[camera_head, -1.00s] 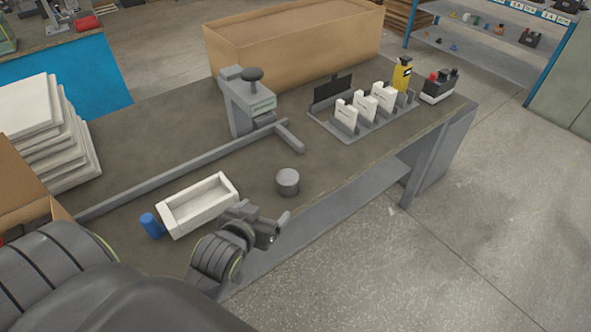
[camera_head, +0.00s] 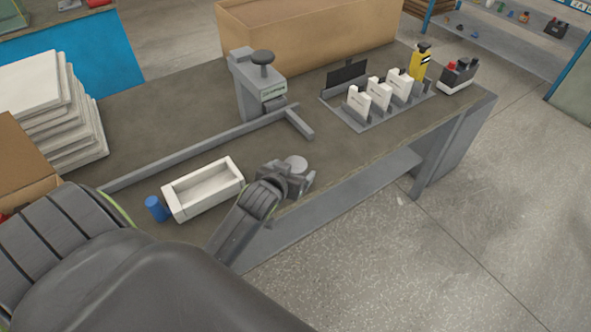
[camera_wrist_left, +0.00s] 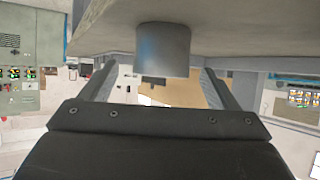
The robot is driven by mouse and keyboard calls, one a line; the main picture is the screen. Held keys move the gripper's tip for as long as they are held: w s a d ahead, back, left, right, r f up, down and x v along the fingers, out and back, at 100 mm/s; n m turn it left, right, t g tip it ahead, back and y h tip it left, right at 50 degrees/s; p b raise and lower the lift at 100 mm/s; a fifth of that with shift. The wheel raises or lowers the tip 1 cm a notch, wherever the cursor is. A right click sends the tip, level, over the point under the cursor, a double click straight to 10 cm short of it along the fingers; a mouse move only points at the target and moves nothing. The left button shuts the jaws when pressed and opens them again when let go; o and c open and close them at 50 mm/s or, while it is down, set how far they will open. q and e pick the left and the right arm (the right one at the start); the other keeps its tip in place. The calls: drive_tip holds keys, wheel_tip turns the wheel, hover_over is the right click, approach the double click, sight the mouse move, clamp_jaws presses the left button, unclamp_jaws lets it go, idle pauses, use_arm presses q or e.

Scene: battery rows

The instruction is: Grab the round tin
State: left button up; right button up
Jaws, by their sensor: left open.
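The round grey tin (camera_head: 297,163) stands near the front edge of the workbench. In the head view my left gripper (camera_head: 292,178) is right at it and covers its lower part. In the left wrist view the tin (camera_wrist_left: 163,50) shows upside down, standing out from the bench top. It lies ahead and between the two spread fingers of my left gripper (camera_wrist_left: 157,72). The gripper is open and holds nothing. I cannot tell whether a finger touches the tin. My right gripper is not in view.
A white tray (camera_head: 182,210) and a blue cylinder (camera_head: 156,208) are left of the gripper. A grey press (camera_head: 258,88) and a long grey rail (camera_head: 190,152) lie behind. White blocks (camera_head: 379,95) stand in a rack to the right. The bench's front edge is close.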

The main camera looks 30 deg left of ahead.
sight(298, 166)
use_arm(q)
drive_tip(key=shift+x, duration=2.75)
drive_tip(key=shift+a, duration=0.1)
